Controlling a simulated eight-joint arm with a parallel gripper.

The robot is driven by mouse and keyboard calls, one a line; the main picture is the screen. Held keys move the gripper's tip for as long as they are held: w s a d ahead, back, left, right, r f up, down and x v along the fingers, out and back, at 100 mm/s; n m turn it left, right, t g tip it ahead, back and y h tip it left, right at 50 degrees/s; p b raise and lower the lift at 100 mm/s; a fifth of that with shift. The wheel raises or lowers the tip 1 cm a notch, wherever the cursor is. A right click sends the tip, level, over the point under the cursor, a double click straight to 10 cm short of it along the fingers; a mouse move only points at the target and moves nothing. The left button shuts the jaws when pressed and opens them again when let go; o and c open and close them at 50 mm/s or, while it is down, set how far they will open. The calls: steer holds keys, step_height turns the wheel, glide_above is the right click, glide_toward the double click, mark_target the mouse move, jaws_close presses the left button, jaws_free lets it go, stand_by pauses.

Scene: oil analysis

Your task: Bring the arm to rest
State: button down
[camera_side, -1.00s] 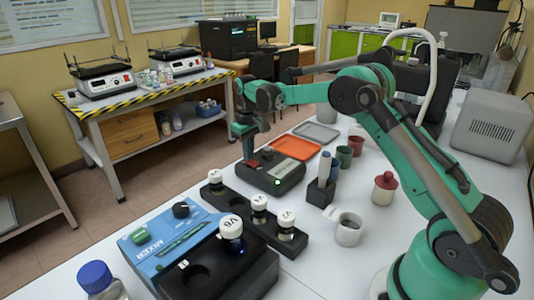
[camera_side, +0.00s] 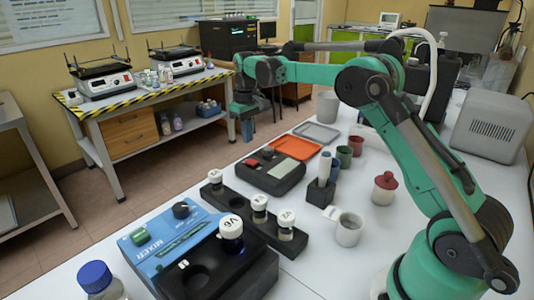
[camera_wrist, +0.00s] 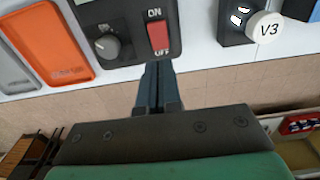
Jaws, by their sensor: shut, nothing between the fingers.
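My gripper (camera_side: 247,138) hangs past the table's far-left edge in the side view, apart from everything. Its fingers (camera_wrist: 157,75) are together and empty in the wrist view. The black box with a red ON/OFF switch (camera_side: 272,174) sits on the table to the lower right of my gripper. In the wrist view, its red switch (camera_wrist: 158,36) and a dark knob (camera_wrist: 107,45) show just beyond the fingertips. No green light shows on the box. My arm is raised and bent over the table.
An orange tray (camera_side: 297,148) and a grey tray (camera_side: 318,132) lie behind the box. Floor lies beyond the table edge.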

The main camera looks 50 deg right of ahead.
steer(key=shift+r, duration=0.85)
steer(key=shift+r, duration=0.1)
steer(key=s+a+r+t, duration=0.55)
steer(key=s+a, duration=0.35)
steer(key=s, duration=0.3)
steer(key=s+a+f+t, duration=0.1)
steer(key=s+a+f, duration=0.1)
steer(key=s+f, duration=0.2)
steer(key=shift+s+a+t, duration=0.2)
steer(key=shift+s+t, duration=0.15)
steer(key=shift+s, duration=0.9)
